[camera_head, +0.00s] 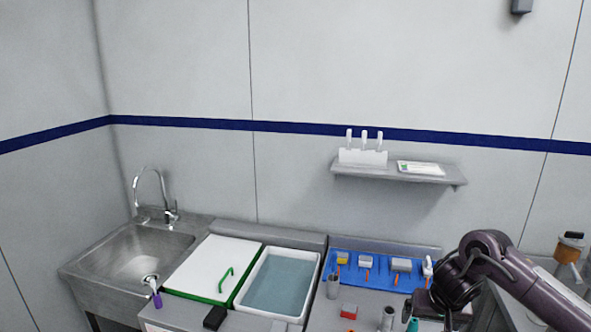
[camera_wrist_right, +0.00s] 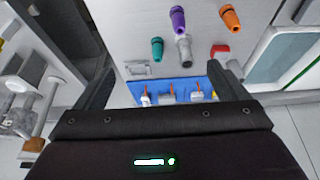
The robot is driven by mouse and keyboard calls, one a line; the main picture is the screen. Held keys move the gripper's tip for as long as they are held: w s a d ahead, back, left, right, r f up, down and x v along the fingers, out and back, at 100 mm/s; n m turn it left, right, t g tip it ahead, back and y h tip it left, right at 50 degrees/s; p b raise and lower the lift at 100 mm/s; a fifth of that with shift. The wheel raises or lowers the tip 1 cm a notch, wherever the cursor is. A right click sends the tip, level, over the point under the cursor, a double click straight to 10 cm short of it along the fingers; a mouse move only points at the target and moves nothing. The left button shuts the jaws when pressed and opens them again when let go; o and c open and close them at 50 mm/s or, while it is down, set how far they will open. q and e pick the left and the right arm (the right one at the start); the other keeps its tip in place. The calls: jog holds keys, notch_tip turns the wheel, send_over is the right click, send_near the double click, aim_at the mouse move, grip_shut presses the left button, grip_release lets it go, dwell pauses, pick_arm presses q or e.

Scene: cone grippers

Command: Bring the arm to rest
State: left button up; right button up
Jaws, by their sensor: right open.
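My right arm comes in from the right in the head view, and its dark gripper (camera_head: 438,304) hangs over the right part of the counter. In the right wrist view the same gripper (camera_wrist_right: 168,66) has its two fingers wide apart with nothing held between them. A teal cone (camera_wrist_right: 157,50), a purple cone (camera_wrist_right: 178,20) and an orange cone (camera_wrist_right: 230,18) show beyond the fingers, apart from them. A grey metal cylinder (camera_wrist_right: 184,52) is by the purple cone. My left gripper is in neither view.
A blue tray (camera_head: 347,279) with several small items lies at the back of the counter. Left of it are a water-filled white basin (camera_head: 278,286), a green-edged white board (camera_head: 213,264) and a sink (camera_head: 135,262). A wall shelf (camera_head: 400,176) is above. A red block (camera_head: 349,311) lies in front.

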jog(key=a+f+n+y+b, duration=0.15)
jog(key=a+f, duration=0.35)
jog(key=f, duration=0.5)
jog(key=a+f+n+y+b, duration=0.1)
jog(key=a+f+y+b, duration=0.3)
jog(key=f, duration=0.7)
jog(key=s+a+f+b, duration=0.1)
jog(key=s+f, duration=0.2)
jog(key=f, duration=0.5)
jog(key=s+a+f+n+b, duration=0.1)
jog(key=s+f, duration=0.2)
jog(key=f, duration=0.4)
jog(key=s+a+f+b, duration=0.1)
jog(key=s+f, duration=0.2)
jog(key=f, duration=0.5)
pick_arm(q)
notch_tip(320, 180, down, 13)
jog(key=b, duration=0.4)
pick_arm(e)
jog(key=s+d+f+g+h, duration=0.1)
jog(key=s+f, duration=0.7)
jog(key=s, duration=0.5)
jog(key=s+d+f+n+g+h, duration=0.1)
jog(key=s+d+f+h, duration=0.1)
jog(key=s+f, duration=0.6)
jog(key=s+d+f+n+g+h, duration=0.1)
jog(key=s+f, duration=0.7)
jog(key=s, duration=1.1)
jog(key=shift+d, duration=0.35)
jog(key=shift+f, duration=0.1)
